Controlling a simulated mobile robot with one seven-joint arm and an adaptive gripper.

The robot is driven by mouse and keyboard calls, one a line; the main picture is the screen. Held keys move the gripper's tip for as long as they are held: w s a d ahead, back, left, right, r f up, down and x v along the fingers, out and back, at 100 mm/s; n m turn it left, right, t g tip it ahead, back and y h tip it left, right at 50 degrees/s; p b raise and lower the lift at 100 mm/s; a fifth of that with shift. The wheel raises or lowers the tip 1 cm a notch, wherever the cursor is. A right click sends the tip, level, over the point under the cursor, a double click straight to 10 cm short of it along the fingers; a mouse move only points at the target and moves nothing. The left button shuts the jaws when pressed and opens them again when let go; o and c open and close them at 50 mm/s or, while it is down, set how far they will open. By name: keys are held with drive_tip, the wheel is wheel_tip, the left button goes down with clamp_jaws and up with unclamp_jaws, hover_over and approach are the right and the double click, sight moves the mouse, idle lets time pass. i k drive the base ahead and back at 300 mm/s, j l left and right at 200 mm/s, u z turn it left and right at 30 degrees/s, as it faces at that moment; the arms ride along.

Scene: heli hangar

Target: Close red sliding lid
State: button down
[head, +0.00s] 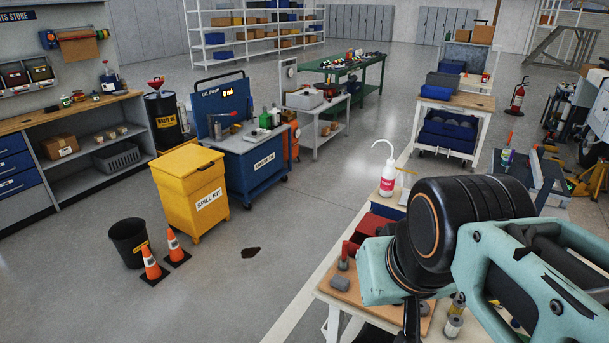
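A red box-like object (372,226) sits on the workbench (330,287) at the lower right. It is partly hidden behind my arm, and I cannot tell whether it carries the sliding lid or how far any lid is open. A smaller red piece (349,251) stands just in front of it. My arm reaches in from the right edge, over the bench. Below its wrist a narrow black part, seemingly of my gripper (412,318), points down. Its fingertips are not clearly visible, so its opening and any contact are hidden.
A white bottle with a bent spout (387,172) stands behind the red box. A yellow spill kit bin (190,195), orange cones (151,264) and a black bucket (130,242) stand left.

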sight(371, 223)
drive_tip(key=i+j+u, duration=0.15)
drive_tip(key=u, duration=0.2)
drive_tip(key=i+j+u, duration=0.15)
drive_tip(key=u, duration=0.2)
drive_tip(key=i+u, duration=0.15)
drive_tip(key=u, duration=0.2)
drive_tip(key=i+j, duration=0.15)
drive_tip(key=i, duration=0.35)
drive_tip(key=i+j, duration=0.2)
drive_tip(key=i, duration=0.3)
drive_tip(key=i+z, duration=0.35)
drive_tip(key=z, duration=0.15)
drive_tip(key=i+z, duration=0.3)
drive_tip(key=z, duration=0.2)
drive_tip(key=i+z, duration=0.15)
drive_tip(key=z, duration=0.25)
drive_tip(key=i+z, duration=0.15)
drive_tip(key=z, duration=0.25)
drive_tip(key=i+j+z, duration=0.1)
drive_tip(key=z, duration=0.25)
